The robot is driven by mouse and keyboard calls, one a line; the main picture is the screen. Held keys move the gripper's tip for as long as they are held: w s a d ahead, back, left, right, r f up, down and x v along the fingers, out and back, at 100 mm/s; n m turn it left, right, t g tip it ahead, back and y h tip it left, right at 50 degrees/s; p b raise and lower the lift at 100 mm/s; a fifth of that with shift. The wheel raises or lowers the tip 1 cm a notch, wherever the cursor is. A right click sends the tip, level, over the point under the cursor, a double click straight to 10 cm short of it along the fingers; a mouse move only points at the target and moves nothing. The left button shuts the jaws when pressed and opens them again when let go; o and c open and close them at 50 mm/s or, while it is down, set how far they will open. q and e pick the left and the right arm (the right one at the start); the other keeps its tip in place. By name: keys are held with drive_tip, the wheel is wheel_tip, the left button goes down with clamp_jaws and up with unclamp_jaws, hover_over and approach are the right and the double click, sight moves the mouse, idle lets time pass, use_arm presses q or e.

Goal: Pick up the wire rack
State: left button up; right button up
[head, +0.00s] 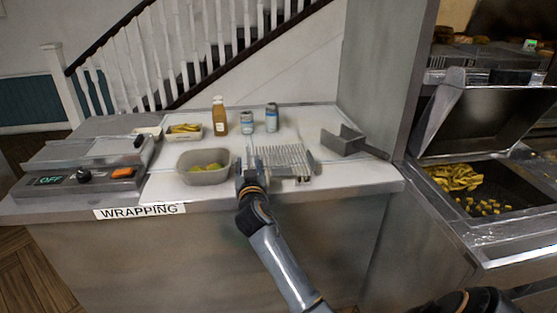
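The wire rack (284,159) lies on the white top of the wrapping counter, a row of thin pale bars. The gripper overlaps the rack's left edge in the picture. Its fingers are small and dark, so I cannot tell whether they are open or closed on the rack. My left gripper is not in view.
A grey tub (203,176) with green-yellow contents stands just left of my gripper. A sauce bottle (219,117) and two cans (271,118) stand behind. A metal scoop (345,142) lies to the right. The fryer (495,225) is at far right.

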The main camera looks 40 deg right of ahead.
sight(248, 158)
drive_tip(key=shift+x, duration=1.85)
drive_tip(key=shift+f, duration=0.1)
drive_tip(key=shift+c, duration=0.4)
clamp_jaws()
